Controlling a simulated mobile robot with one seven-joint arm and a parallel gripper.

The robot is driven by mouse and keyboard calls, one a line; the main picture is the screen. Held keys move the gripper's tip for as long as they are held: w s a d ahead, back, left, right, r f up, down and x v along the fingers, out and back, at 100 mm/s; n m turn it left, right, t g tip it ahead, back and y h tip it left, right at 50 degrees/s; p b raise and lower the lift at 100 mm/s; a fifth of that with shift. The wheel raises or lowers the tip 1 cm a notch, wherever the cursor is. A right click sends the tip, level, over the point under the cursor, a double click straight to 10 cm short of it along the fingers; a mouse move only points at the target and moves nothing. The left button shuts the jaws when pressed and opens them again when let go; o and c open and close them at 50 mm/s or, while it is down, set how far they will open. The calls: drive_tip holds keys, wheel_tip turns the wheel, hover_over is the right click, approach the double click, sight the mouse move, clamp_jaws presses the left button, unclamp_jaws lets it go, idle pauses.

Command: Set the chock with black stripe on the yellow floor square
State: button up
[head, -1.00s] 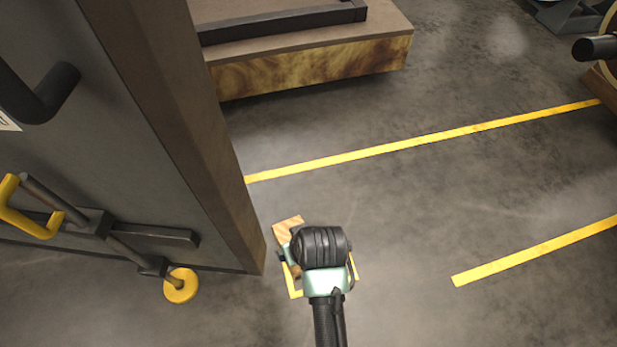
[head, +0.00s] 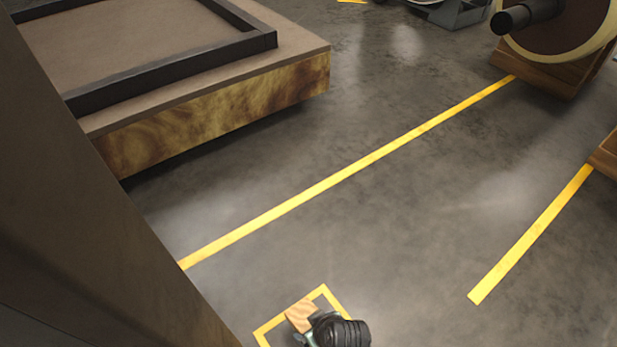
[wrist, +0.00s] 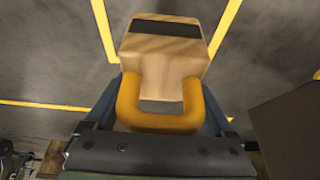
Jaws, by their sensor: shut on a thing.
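The chock is a pale wooden block with a black stripe across it and a yellow handle; it shows in the wrist view (wrist: 165,48) and in the head view (head: 301,313). My gripper (wrist: 165,118) is shut on the yellow handle, with a finger at either side. In the head view my dark wrist hides the fingertips and part of the chock. The yellow floor square (head: 333,298) is an outline on the floor. The chock overlaps its far-left edge in the picture; I cannot tell whether it touches the floor. In the wrist view yellow lines run on both sides of the chock.
A large dark panel (head: 75,220) stands close on the left. A low platform with a black frame (head: 215,110) is behind it. Long yellow floor lines (head: 350,170) cross the floor. A rotor on a wooden stand (head: 545,72) is at the far right. The middle floor is clear.

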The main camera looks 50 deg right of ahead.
drive_tip(key=shift+f+b, duration=3.2)
drive_tip(key=shift+f, duration=1.1)
drive_tip(key=shift+f, duration=0.15)
drive_tip(key=o, duration=1.5)
drive_tip(key=p+v, duration=0.9)
drive_tip(key=v, duration=0.3)
drive_tip(key=shift+s+a, duration=0.1)
